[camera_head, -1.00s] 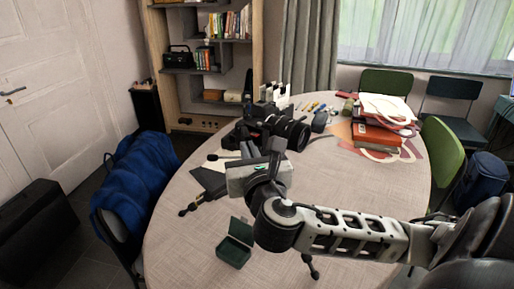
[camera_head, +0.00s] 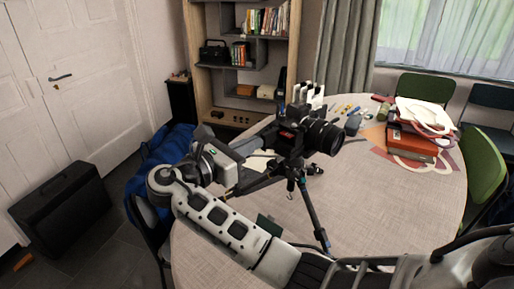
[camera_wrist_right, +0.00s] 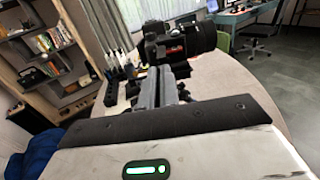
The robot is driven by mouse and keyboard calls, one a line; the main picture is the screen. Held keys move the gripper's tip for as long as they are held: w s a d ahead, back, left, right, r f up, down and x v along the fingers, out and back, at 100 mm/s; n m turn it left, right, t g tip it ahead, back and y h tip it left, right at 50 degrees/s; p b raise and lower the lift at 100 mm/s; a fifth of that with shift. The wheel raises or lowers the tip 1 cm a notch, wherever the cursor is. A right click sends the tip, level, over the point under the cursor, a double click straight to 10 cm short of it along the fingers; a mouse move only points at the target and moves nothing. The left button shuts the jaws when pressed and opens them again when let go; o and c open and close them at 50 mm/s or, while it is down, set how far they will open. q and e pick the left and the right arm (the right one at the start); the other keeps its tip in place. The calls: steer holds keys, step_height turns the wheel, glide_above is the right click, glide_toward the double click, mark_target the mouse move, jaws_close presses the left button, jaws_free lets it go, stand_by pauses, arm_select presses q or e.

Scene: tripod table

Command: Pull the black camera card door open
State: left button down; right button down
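The black camera (camera_head: 310,130) stands on a tripod (camera_head: 308,205) on the round table, its lens pointing right. It also shows in the right wrist view (camera_wrist_right: 180,44), with a reddish patch on its near side. I cannot make out the card door as a separate part. My right gripper (camera_head: 262,151) is left of the camera and points towards it. My left gripper is not in view.
The round table (camera_head: 390,220) has free room right of the tripod. A stack of books and papers (camera_head: 415,130) lies at its back right. A green box (camera_head: 268,225) is partly hidden behind my right arm. A blue-draped chair (camera_head: 165,150) stands at left.

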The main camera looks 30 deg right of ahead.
steer(key=shift+w+r+m+g, duration=0.1)
steer(key=shift+w+m+g, duration=0.35)
steer(key=shift+g, duration=0.35)
steer(key=shift+w+f+m+g, duration=0.1)
steer(key=shift+w+m+g, duration=0.2)
steer(key=shift+m+g, duration=0.4)
steer(key=shift+w+r+m+g, duration=0.1)
steer(key=shift+w+m+g, duration=0.25)
steer(key=shift+g, duration=0.55)
steer(key=c, duration=1.6)
jaws_free()
steer(key=shift+c, duration=0.2)
steer(key=a+b, duration=0.2)
steer(key=a, duration=0.5)
steer(key=shift+w+a, duration=0.2)
steer(key=shift+w, duration=0.15)
